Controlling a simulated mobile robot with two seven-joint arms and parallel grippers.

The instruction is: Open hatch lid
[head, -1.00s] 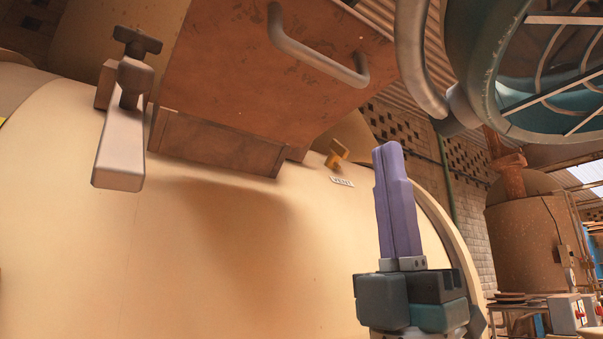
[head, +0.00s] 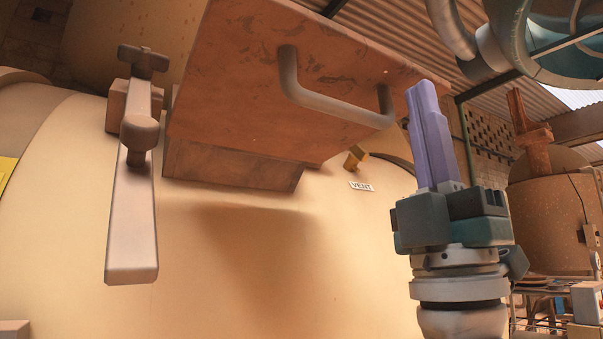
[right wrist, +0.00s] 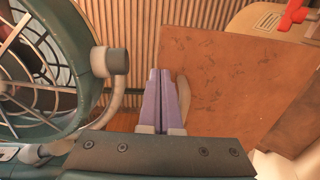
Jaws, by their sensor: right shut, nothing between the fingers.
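The hatch lid (head: 240,80) is a rusty brown plate with a U-shaped bar handle (head: 330,110) on the face toward me. It sits above a narrower brown neck (head: 230,167) on the cream vessel; I cannot tell whether it is raised. My right gripper (head: 422,87) has purple fingers, shut and empty, pointing up just right of the handle's right end. In the right wrist view the fingers (right wrist: 160,75) stand next to the handle (right wrist: 183,97), with the lid (right wrist: 235,80) to their right. Contact with the handle is unclear. My left gripper is not in view.
A pale clamp lever (head: 132,225) with a dark knob stands left of the lid. A yellow-brown valve (head: 355,158) and a VENT label (head: 361,186) sit on the vessel (head: 270,280). A green caged round unit (right wrist: 40,70) is left of the fingers in the wrist view.

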